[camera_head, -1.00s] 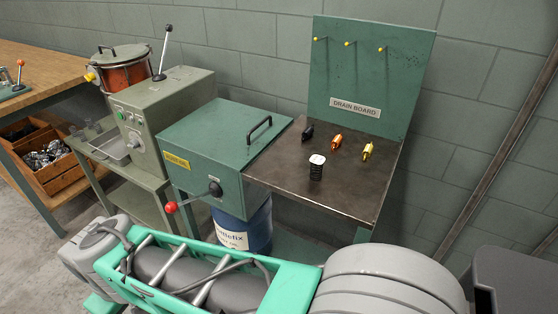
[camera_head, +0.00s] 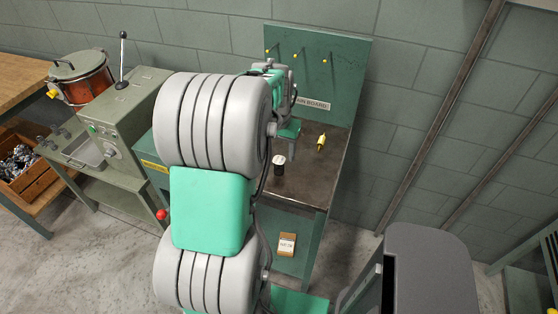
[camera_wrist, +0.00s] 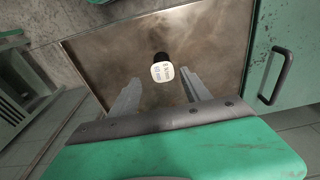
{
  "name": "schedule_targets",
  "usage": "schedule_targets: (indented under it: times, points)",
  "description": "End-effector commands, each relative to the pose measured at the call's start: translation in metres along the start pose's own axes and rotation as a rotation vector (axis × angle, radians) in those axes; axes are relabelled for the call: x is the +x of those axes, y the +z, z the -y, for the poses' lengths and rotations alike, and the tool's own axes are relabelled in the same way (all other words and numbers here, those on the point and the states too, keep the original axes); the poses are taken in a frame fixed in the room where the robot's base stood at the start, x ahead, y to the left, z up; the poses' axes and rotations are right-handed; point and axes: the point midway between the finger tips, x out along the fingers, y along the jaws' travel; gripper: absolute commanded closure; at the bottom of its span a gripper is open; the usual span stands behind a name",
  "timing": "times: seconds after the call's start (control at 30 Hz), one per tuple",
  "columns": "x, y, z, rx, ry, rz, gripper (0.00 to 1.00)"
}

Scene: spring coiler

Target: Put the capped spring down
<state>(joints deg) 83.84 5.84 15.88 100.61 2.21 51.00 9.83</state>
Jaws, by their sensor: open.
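In the head view my arm hides most of the gripper.
A yellow spring-like piece (camera_head: 321,143) lies on the table behind the capped spring. The drain board panel (camera_head: 345,75) with pegs rises at the back. In the wrist view a green lid with a handle (camera_wrist: 276,75) is at the right. A small box (camera_head: 287,244) sits on the lower shelf.

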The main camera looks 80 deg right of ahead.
Motion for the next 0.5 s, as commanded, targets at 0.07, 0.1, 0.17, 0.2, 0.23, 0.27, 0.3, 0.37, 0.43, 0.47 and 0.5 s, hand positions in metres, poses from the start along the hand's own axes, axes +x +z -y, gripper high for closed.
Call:
schedule_targets:
  times: [0.07, 0.1, 0.17, 0.2, 0.23, 0.27, 0.3, 0.37, 0.43, 0.47, 0.5]
  points:
    - [0.01, 0.001, 0.001, -0.001, 0.0, 0.002, 0.44]
    - [0.015, 0.002, 0.002, -0.002, 0.0, 0.002, 0.44]
    - [0.026, 0.003, 0.004, -0.002, 0.0, 0.003, 0.44]
    - [0.034, 0.004, 0.005, -0.002, 0.0, 0.004, 0.44]
    - [0.04, 0.003, 0.004, -0.001, 0.001, 0.003, 0.44]
    - [0.045, 0.003, 0.004, -0.001, 0.0, 0.003, 0.44]
    - [0.05, 0.003, 0.005, -0.001, 0.0, 0.001, 0.44]
    - [0.054, 0.002, 0.005, -0.001, -0.001, -0.001, 0.44]
    - [0.056, 0.002, 0.005, -0.001, -0.001, -0.003, 0.44]
    - [0.056, 0.002, 0.005, -0.001, -0.001, -0.003, 0.44]
    - [0.056, 0.002, 0.005, -0.001, -0.001, -0.003, 0.44]
